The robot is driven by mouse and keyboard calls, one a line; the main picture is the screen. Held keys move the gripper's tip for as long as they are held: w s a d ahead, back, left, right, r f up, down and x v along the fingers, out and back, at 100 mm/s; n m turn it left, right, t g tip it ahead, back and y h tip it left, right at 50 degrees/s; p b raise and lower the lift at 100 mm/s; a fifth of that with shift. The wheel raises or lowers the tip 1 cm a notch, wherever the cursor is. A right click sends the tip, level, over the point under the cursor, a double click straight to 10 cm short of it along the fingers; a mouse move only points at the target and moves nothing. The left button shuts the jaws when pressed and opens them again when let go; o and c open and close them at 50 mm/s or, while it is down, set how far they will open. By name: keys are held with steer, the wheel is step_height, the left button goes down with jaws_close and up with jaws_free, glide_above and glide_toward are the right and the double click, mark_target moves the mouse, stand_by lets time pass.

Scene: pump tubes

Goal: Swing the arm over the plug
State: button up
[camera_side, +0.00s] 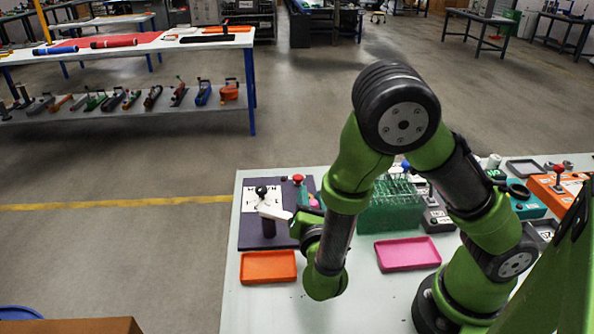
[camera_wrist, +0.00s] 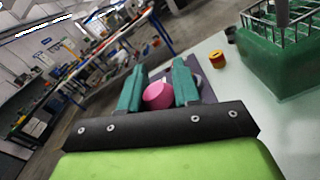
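A dark purple board (camera_side: 252,238) lies at the left of the table. It bears a white plate, a black ball knob (camera_side: 261,190), a white bar (camera_side: 275,212) and a dark upright post (camera_side: 268,228). I cannot tell which part is the arm or the plug. In the wrist view, my gripper (camera_wrist: 158,85) has two teal fingers apart, with a rounded pink piece (camera_wrist: 157,96) showing between them. I cannot tell whether the fingers touch it. In the side view, my wrist is low over the board's near right side and hides part of it.
An orange tray (camera_side: 268,267) and a pink tray (camera_side: 408,254) lie at the near side. A green crate (camera_side: 385,213) with a wire rack stands right of the board. A red-topped device (camera_side: 298,178) stands at the board's back right. The front table's far left edge borders open floor.

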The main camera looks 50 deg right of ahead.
jaws_close()
steer(key=shift+d+r, duration=0.1)
steer(key=shift+w+d+n+t+y, duration=0.35)
steer(key=shift+d+n+t+y, duration=0.2)
steer(key=shift+n+t+y, duration=0.35)
steer(key=o, duration=0.9)
jaws_free()
steer(key=v, duration=1.7)
